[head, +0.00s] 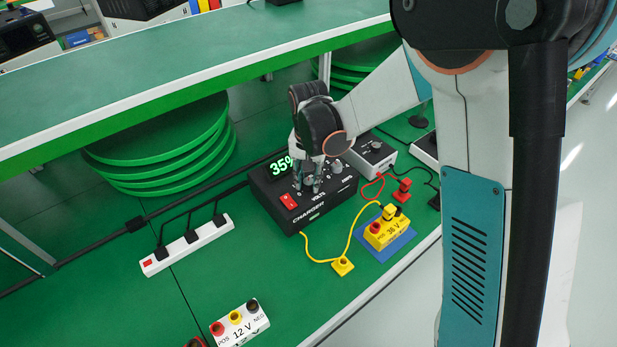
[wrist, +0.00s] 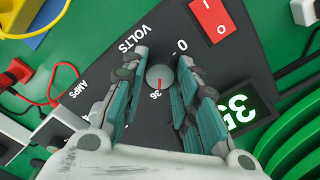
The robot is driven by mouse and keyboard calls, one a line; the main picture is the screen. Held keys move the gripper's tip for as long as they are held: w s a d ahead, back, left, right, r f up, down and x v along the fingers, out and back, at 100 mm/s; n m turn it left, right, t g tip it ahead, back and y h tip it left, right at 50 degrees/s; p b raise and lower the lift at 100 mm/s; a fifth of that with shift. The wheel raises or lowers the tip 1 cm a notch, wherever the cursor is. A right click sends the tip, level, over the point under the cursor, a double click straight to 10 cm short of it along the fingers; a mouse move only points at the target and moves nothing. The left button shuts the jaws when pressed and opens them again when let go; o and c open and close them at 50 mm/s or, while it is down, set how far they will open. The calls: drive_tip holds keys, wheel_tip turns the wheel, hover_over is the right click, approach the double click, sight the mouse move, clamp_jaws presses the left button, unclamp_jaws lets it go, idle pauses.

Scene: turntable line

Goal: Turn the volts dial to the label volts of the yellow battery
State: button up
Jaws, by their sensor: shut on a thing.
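The black charger (head: 282,210) stands on the green bench, with a red switch (head: 289,201) and a lit display (head: 281,165) that seems to read 35%. My gripper (head: 309,188) reaches down onto its top. In the wrist view its fingers are on both sides of the grey volts dial (wrist: 159,77), shut on it. The dial's red mark points at the printed 36 (wrist: 157,94); a 0 (wrist: 182,45) is printed on the other side. The yellow battery (head: 388,231), labelled 36 V, sits on a blue pad (head: 393,247) right of the charger.
A white 12 V battery (head: 240,325) lies at the front. A white power strip (head: 187,245) is at left. A red plug (head: 402,190) and a yellow plug (head: 343,266) lie on the bench. A shelf (head: 190,75) overhangs green discs (head: 160,165) behind.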

sight(309, 181)
drive_tip(key=shift+m, duration=0.6)
drive_tip(key=o, duration=1.1)
wheel_tip(309, 181, up, 12)
idle(0.4)
